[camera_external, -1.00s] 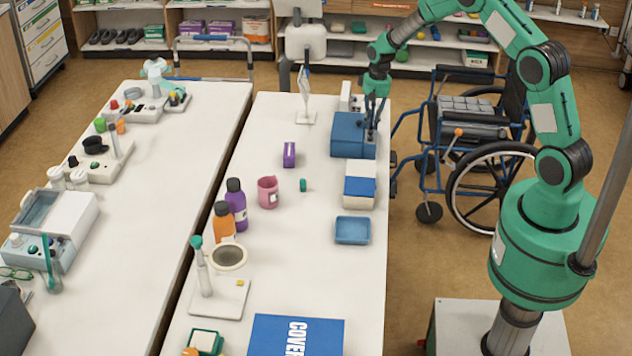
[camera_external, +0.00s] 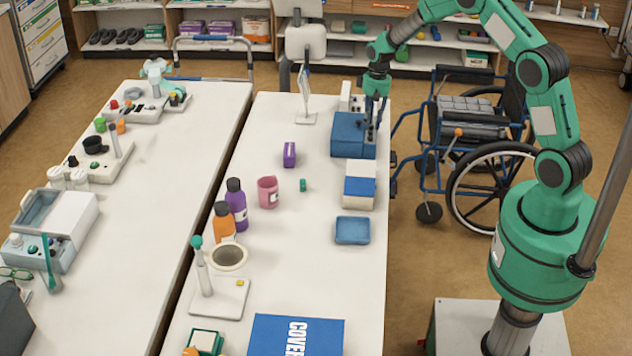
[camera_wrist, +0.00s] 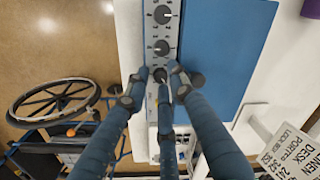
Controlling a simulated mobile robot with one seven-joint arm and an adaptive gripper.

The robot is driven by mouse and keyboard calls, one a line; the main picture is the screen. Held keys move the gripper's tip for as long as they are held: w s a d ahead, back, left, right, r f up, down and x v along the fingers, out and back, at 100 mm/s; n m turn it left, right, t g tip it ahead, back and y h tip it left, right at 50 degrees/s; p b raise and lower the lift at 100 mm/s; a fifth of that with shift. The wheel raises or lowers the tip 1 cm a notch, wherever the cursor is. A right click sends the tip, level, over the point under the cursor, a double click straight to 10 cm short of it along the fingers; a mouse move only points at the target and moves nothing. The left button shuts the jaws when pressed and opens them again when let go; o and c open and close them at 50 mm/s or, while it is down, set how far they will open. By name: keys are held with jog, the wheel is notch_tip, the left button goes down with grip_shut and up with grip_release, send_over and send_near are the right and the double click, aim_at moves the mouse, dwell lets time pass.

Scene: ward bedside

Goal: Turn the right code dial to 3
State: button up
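The blue lock box (camera_external: 348,135) stands at the far right of the near table. In the wrist view its blue lid (camera_wrist: 225,50) lies beside a grey strip with a column of dark round dials. The top dial (camera_wrist: 162,14) and middle dial (camera_wrist: 161,47) are clear of my fingers. The lowest dial in that view, the right code dial (camera_wrist: 159,75), sits between the fingertips of my gripper (camera_wrist: 160,80), partly hidden. My gripper also shows over the box's dial side in the external view (camera_external: 373,118). Whether the fingers press on the dial is unclear, and its setting is unreadable.
A printed sign (camera_wrist: 290,150) with lock box numbers stands beyond the box. A white-and-blue box (camera_external: 359,188) and a blue tray (camera_external: 352,230) stand nearer on the table. A wheelchair (camera_external: 470,140) is beside the table edge. The purple box (camera_external: 289,154) is farther left.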

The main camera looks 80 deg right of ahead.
jog(key=shift+f+n+b, duration=0.1)
jog(key=shift+n+b, duration=0.3)
jog(key=shift+n, duration=0.8)
notch_tip(320, 180, up, 14)
jog(key=p, duration=0.2)
jog(key=w+a+r+n+h+b, duration=0.1)
jog(key=w+a+r+n+b, duration=0.1)
jog(key=a+r+n, duration=1)
jog(key=shift+a+r+n+b, duration=0.15)
jog(key=shift+a+n+b, duration=0.3)
jog(key=shift+a+n, duration=2.3)
jog(key=d+n, duration=0.2)
jog(key=shift+d+n, duration=0.25)
jog(key=shift+d, duration=0.05)
jog(key=shift+o, duration=0.2)
jog(key=shift+d, duration=0.1)
